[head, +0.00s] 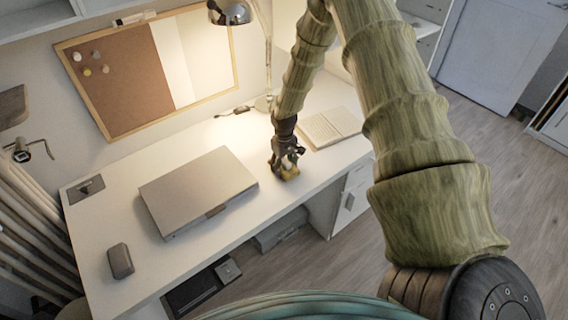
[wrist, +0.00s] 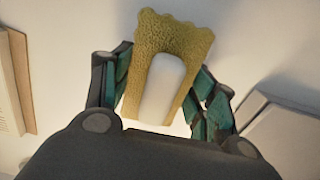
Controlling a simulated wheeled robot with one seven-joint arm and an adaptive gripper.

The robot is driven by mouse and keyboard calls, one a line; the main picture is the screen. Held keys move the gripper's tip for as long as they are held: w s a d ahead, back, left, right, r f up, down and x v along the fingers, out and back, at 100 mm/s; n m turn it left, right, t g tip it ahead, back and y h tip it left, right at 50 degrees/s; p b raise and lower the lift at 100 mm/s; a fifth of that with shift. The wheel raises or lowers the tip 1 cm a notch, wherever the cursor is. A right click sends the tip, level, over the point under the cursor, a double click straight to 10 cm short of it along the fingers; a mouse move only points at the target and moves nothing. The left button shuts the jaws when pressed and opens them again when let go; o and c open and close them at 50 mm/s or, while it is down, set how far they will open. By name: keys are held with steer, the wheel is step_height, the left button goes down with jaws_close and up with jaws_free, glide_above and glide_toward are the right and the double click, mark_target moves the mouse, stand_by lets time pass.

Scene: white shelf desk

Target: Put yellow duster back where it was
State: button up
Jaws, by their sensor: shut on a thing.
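The yellow duster (wrist: 188,44) shows large in the wrist view, with a white rounded block-like part (wrist: 163,88) on its near side. It sits between the two fingers of my gripper (wrist: 162,95), which are shut on it. In the head view my gripper (head: 287,168) is low over the white desk, between the closed laptop and the open notebook. There the duster (head: 290,174) is a small yellowish patch, partly hidden by the fingers. I cannot tell whether the duster touches the desk top.
On the white desk (head: 215,235) lie a closed grey laptop (head: 198,188) to the left, an open notebook (head: 330,128) to the right, and a dark small case (head: 120,261). A lamp (head: 264,100) stands behind. A cork and white board (head: 150,75) hangs on the wall.

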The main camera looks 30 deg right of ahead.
mark_target(284, 160)
steer(key=shift+f, duration=0.15)
steer(key=o, duration=1)
steer(key=shift+r+b, duration=1.75)
steer(key=shift+r, duration=4.4)
steer(key=shift+a+f, duration=0.1)
